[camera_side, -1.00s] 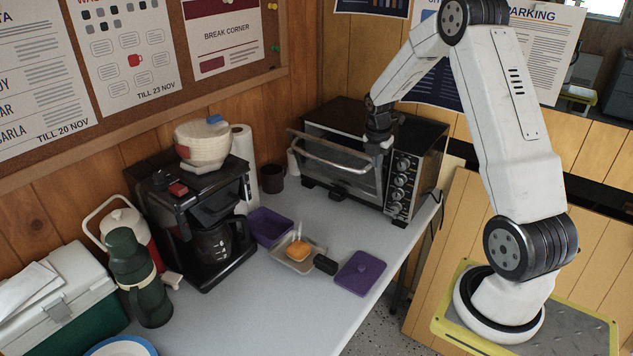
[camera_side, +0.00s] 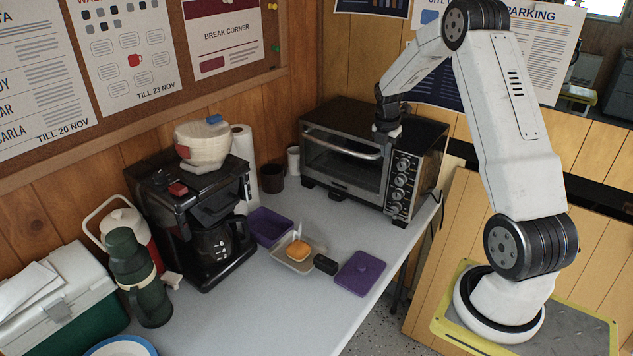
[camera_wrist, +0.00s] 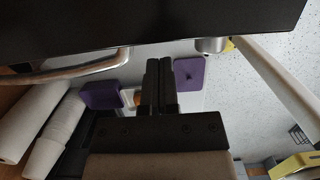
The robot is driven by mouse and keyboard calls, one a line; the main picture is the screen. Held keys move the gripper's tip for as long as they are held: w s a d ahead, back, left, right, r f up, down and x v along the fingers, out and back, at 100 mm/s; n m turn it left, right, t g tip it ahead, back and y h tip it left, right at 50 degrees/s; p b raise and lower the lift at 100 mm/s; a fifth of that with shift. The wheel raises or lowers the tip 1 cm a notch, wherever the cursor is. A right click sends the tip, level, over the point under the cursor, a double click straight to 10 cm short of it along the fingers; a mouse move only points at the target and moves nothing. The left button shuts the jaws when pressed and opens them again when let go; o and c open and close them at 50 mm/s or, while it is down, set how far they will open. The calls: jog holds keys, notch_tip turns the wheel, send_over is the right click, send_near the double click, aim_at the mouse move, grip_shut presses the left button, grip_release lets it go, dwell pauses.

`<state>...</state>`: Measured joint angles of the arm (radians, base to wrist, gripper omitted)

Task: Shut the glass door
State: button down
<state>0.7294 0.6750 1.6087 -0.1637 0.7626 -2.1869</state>
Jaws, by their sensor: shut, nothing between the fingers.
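The toaster oven (camera_side: 420,145) stands at the back of the white table. Its glass door (camera_side: 335,170) lies flush, or very nearly so, against the oven's front; I cannot tell whether a thin gap is left. The bar handle (camera_side: 340,147) runs along the door's top edge and also shows at the left of the wrist view (camera_wrist: 75,70). My gripper (camera_side: 385,146) is shut and empty at the right end of the handle, by the top knob. In the wrist view the closed fingers (camera_wrist: 160,65) point toward the oven front; contact with the door is unclear.
Control knobs (camera_side: 402,165) line the oven's right front. A coffee maker (camera_side: 200,215), paper towel roll (camera_side: 244,165) and dark mug (camera_side: 272,178) stand to the left. A purple tub (camera_side: 270,227), a tray (camera_side: 290,262) with food and a purple lid (camera_side: 360,273) lie in front.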

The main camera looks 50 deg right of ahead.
jog(key=shift+r, duration=0.1)
jog(key=shift+d+r, duration=0.55)
jog(key=shift+r, duration=1)
jog(key=shift+d+r, duration=0.55)
jog(key=shift+r, duration=0.95)
jog(key=shift+d+r, duration=0.55)
jog(key=shift+r, duration=1)
jog(key=shift+a, duration=0.1)
jog(key=w+a+f+m+t, duration=0.1)
jog(key=a+m, duration=0.3)
jog(key=a, duration=0.6)
jog(key=w+a+f+m+t, duration=0.15)
jog(key=a+m, duration=0.25)
jog(key=a, duration=0.7)
jog(key=s+a+f+m+y, duration=0.1)
jog(key=s+a+f+m, duration=0.1)
jog(key=s+a+m, duration=0.3)
jog(key=s+a+f+m, duration=0.2)
jog(key=s+a+m, duration=0.3)
jog(key=a, duration=0.8)
jog(key=shift+s+f+y, duration=0.4)
jog(key=shift+s, duration=0.4)
